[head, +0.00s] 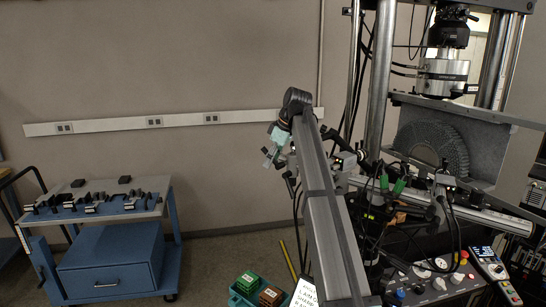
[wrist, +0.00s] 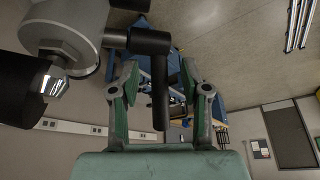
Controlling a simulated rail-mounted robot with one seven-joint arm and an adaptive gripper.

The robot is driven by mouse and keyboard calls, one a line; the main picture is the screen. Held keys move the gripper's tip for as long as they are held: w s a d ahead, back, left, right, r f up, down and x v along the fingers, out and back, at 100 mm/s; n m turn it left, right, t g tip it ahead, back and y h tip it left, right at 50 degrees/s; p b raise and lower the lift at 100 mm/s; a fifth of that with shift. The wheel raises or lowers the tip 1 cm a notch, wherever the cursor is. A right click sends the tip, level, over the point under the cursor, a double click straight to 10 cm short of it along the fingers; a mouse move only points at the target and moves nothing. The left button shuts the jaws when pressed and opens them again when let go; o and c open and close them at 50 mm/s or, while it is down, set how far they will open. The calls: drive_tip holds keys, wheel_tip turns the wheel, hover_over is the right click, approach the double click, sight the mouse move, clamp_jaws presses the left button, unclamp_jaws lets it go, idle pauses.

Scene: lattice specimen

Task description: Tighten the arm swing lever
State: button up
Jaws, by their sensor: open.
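In the wrist view a black lever (wrist: 160,95) hangs down from a black round hub (wrist: 150,41), which joins a thick grey cylinder (wrist: 75,22). I take it to be the arm swing lever. My gripper (wrist: 159,76) is open, with one green-padded finger on each side of the lever. The lever lies between the fingers, and gaps show on both sides. In the head view my gripper (head: 271,147) is left of the long grey arm beam (head: 322,190). The lever cannot be made out there.
The test machine (head: 440,80) with a round dark lattice specimen (head: 433,148) stands at right. A control panel (head: 435,280) is below it. A blue cart (head: 110,262) with small parts stands at left.

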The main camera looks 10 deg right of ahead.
clamp_jaws()
drive_tip(key=shift+w+a+r+g+p, duration=0.1)
drive_tip(key=shift+r+g+p, duration=0.05)
drive_tip(key=shift+g+p, duration=0.35)
drive_tip(key=shift+w+a+g+h+p, duration=0.15)
drive_tip(key=shift+g+h+p, duration=0.45)
drive_tip(key=shift+p, duration=0.45)
drive_tip(key=shift+f+g+h+p, duration=0.3)
drive_tip(key=shift+f+h+p, duration=0.1)
drive_tip(key=shift+f+h, duration=0.15)
unclamp_jaws()
